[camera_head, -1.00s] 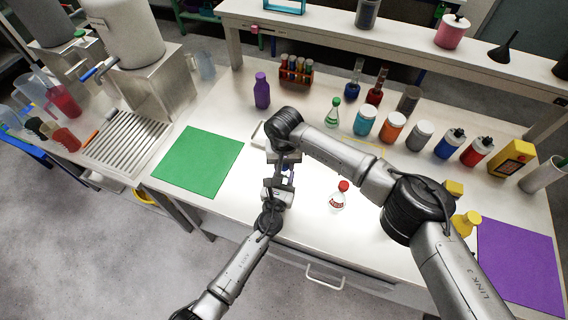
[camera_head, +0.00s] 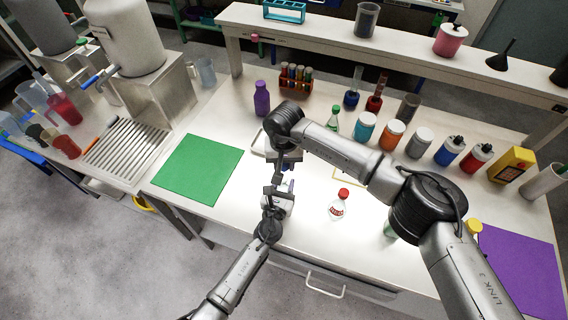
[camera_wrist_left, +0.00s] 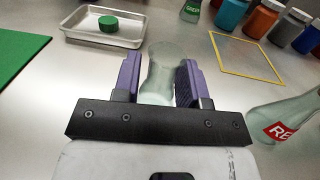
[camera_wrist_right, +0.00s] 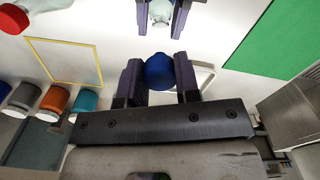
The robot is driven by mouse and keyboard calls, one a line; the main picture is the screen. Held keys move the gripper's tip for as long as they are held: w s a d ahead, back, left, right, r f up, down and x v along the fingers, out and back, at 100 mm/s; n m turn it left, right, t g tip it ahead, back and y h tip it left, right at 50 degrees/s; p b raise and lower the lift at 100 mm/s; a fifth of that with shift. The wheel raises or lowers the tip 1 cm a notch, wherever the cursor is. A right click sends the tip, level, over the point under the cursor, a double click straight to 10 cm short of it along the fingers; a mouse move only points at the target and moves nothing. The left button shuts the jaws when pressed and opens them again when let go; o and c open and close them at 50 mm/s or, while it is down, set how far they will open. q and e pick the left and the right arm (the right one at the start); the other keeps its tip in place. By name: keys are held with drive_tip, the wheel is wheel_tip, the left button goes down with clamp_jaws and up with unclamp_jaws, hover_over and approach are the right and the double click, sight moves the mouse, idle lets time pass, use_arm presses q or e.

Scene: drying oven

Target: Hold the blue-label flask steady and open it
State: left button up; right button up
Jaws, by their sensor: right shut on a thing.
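My left gripper (camera_wrist_left: 158,82) has its purple fingers on both sides of a clear glass flask (camera_wrist_left: 160,68), seeming to touch it. No blue cap shows on the flask, and its label is not visible. My right gripper (camera_wrist_right: 160,80) is shut on a blue cap (camera_wrist_right: 159,71). In the right wrist view the flask (camera_wrist_right: 160,11) stands between the left fingers, apart from the cap. In the head view my left gripper (camera_head: 279,190) is just in front of my right gripper (camera_head: 284,160), which partly hides under its arm.
A shallow tray (camera_wrist_left: 75,33) with a green cap (camera_wrist_left: 108,23) lies behind the left gripper. A red-capped flask (camera_head: 338,207) stands to the right, near a yellow outlined square (camera_wrist_left: 240,68). A green mat (camera_head: 200,167) lies left. Several bottles line the back.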

use_arm(q)
drive_tip(key=o, duration=0.5)
drive_tip(key=shift+s+a+p, duration=0.15)
drive_tip(key=shift+s+p, duration=0.15)
drive_tip(key=shift+s, duration=0.25)
use_arm(e)
drive_tip(key=shift+r, duration=0.25)
use_arm(q)
drive_tip(key=p+v, duration=0.2)
drive_tip(key=v, duration=0.9)
use_arm(e)
drive_tip(key=shift+r, duration=0.95)
